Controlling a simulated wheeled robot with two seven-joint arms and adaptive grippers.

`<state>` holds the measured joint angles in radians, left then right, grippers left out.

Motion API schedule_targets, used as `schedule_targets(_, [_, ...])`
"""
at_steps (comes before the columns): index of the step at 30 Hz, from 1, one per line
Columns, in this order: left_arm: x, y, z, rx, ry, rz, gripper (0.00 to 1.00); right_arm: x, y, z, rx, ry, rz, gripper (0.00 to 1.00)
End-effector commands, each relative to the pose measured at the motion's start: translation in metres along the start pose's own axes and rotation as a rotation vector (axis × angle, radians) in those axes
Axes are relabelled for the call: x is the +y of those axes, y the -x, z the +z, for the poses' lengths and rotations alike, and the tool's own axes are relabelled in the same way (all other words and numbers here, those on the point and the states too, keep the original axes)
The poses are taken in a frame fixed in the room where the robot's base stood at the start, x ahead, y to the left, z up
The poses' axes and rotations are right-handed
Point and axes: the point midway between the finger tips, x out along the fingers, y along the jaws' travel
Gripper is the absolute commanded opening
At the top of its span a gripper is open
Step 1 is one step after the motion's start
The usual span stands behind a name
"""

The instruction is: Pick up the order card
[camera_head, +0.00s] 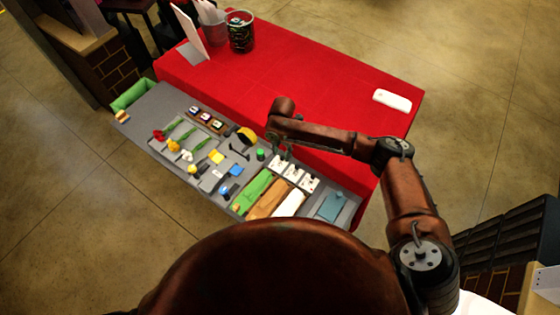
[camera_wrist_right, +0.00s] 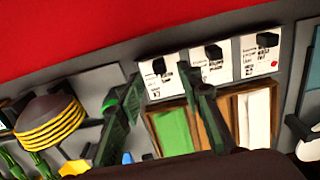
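Three white printed cards with black pieces on them stand in a row on the grey tray: the left card (camera_wrist_right: 165,88), the middle card (camera_wrist_right: 212,74) and the right card (camera_wrist_right: 262,66). They also show in the head view, the right card (camera_head: 308,183) partly clear of the arm. I cannot tell which one is the order card. My right gripper (camera_wrist_right: 162,78) (camera_head: 277,150) is open, its two fingers apart over the left card's area, nothing seen between them held. Contact with the card cannot be told. My left gripper is out of view.
The grey tray (camera_head: 146,112) holds flowers, small coloured items and paper rolls in green (camera_head: 252,192), brown and white. A yellow-banded dome (camera_wrist_right: 50,122) lies left of the gripper. The red table (camera_head: 320,75) is mostly clear, with a white object (camera_head: 392,100) at its right.

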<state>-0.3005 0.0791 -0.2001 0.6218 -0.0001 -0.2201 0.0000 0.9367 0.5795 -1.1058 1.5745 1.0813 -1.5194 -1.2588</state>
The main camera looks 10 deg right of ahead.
Motion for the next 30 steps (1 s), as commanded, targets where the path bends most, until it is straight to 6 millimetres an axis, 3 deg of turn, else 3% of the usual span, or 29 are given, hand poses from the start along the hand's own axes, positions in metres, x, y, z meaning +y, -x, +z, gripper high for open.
schedule_targets(6, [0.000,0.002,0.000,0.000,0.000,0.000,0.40,0.000,-0.024,-0.001,-0.001,0.002,-0.001,0.33])
schedule_targets(14, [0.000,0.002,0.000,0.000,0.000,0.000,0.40,0.001,-0.026,-0.001,-0.001,0.003,0.000,0.33])
schedule_targets(28, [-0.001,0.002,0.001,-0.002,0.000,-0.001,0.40,0.001,-0.025,-0.001,-0.001,0.004,0.000,0.00])
schedule_targets(30, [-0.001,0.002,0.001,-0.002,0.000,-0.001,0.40,0.001,-0.025,-0.001,-0.001,0.003,0.000,0.00])
